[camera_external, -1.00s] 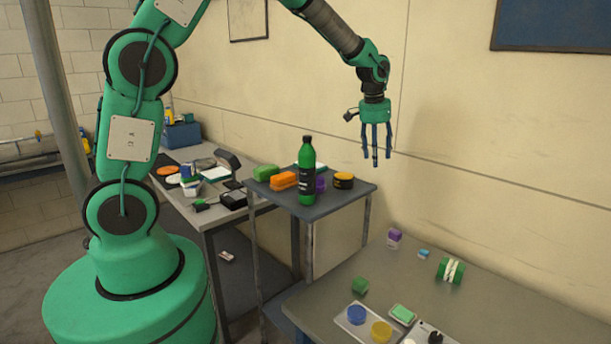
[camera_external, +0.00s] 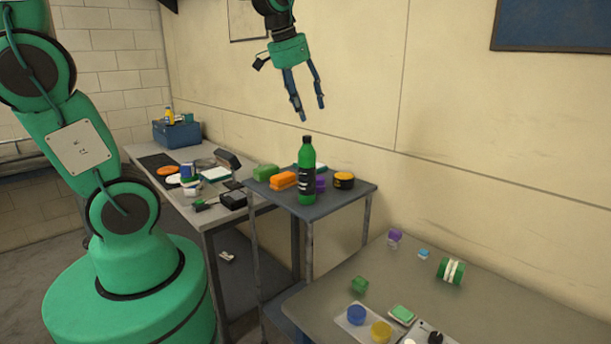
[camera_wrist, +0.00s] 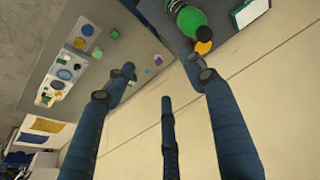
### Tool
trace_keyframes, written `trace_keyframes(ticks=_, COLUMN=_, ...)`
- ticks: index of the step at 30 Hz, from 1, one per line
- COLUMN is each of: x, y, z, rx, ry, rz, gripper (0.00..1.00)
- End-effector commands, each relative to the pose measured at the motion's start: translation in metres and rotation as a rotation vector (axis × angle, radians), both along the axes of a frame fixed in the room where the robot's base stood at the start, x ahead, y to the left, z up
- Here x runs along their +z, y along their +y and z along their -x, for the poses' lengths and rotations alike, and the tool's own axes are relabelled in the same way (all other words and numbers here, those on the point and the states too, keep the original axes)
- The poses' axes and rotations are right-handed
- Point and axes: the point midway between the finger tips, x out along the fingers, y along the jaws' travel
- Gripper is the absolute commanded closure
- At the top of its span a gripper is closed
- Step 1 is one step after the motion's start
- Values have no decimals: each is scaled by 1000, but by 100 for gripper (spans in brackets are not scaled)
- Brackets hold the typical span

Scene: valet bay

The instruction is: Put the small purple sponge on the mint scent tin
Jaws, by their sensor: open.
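A small purple block (camera_external: 395,235) stands at the back of the right table and seems to be the small purple sponge. A similar purple piece shows in the wrist view (camera_wrist: 158,60). Another purple thing (camera_external: 320,184) is mostly hidden behind the green bottle on the middle stand. A flat mint-green rectangle (camera_external: 402,314), likely the mint scent tin, lies near the front of the right table; it also shows in the wrist view (camera_wrist: 97,53). My gripper (camera_external: 312,112) is open and empty, high above the middle stand, fingers pointing down, well apart from both.
The tall green bottle (camera_external: 307,172) stands upright on the middle stand (camera_external: 330,206), beside orange and green blocks and a black-yellow tin (camera_external: 344,181). The right table (camera_external: 350,265) holds a green cube (camera_external: 359,284), a green roll (camera_external: 451,270), a light-blue piece (camera_external: 423,253) and a tray of discs.

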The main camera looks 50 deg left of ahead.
Motion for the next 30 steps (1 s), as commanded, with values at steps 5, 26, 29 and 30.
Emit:
trace_keyframes(ticks=5, x=10, y=11, z=51, rx=2, ry=-37, rz=-3, gripper=45)
trace_keyframes(ticks=26, x=-5, y=32, z=187, rx=4, ry=-130, rz=-18, gripper=45)
trace_keyframes(ticks=29, x=-6, y=32, z=189, rx=4, ry=-131, rz=-18, gripper=45)
trace_keyframes(ticks=30, x=-6, y=32, z=189, rx=3, ry=-131, rz=-19, gripper=45)
